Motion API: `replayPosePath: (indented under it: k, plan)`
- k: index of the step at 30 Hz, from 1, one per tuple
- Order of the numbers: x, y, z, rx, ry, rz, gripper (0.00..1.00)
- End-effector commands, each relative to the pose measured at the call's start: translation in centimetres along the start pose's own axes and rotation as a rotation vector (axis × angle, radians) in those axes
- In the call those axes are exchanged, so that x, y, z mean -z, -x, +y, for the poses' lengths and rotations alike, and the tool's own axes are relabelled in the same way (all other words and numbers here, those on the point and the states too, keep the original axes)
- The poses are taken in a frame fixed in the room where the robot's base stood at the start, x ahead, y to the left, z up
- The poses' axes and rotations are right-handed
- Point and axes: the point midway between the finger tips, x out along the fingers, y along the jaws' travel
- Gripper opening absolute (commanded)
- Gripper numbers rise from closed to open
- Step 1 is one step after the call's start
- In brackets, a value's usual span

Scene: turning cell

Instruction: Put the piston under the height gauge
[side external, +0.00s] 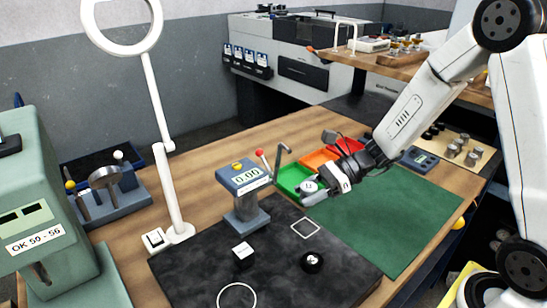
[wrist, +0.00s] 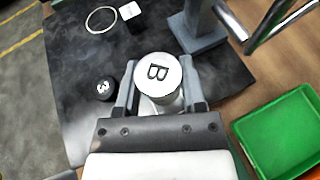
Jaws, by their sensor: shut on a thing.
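My gripper (side external: 318,192) is shut on the piston (side external: 309,186), a metal cylinder with a pale round top. In the wrist view the piston (wrist: 158,75) stands between the two fingers (wrist: 158,92), and its top carries a black letter B. The height gauge (side external: 244,178) stands on the dark slab, with a blue-grey head, a display reading 0.00 and a grey base. The piston is held in the air to the right of the gauge, apart from it. Part of the gauge's grey base (wrist: 203,38) shows at the top of the wrist view.
The dark slab (side external: 195,270) bears a white-topped block (side external: 243,251), a black round piece (side external: 312,262) and white square and ring outlines. Green (side external: 292,176), orange (side external: 316,158) and red bins stand behind my gripper. A lamp (side external: 165,190) stands left of the gauge. The green mat (side external: 385,215) has free room.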

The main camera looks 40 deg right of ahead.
Motion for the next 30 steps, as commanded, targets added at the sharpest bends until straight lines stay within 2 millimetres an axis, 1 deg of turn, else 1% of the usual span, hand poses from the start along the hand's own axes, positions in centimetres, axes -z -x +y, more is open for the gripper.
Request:
replayPosePath:
  k: [5,8,16,21,30]
  plan:
    - [0.2,-0.1,-0.1,0.003,-0.002,0.0,0.0]
    - [0.6,-0.2,-0.1,0.001,-0.004,0.0,0.0]
    - [3.0,-1.2,0.0,0.0,-0.004,0.0,0.0]
    - [4.0,-1.6,-0.1,0.001,-0.002,-0.001,0.0]
    - [4.3,-1.8,-0.1,0.001,-0.001,-0.001,0.0]
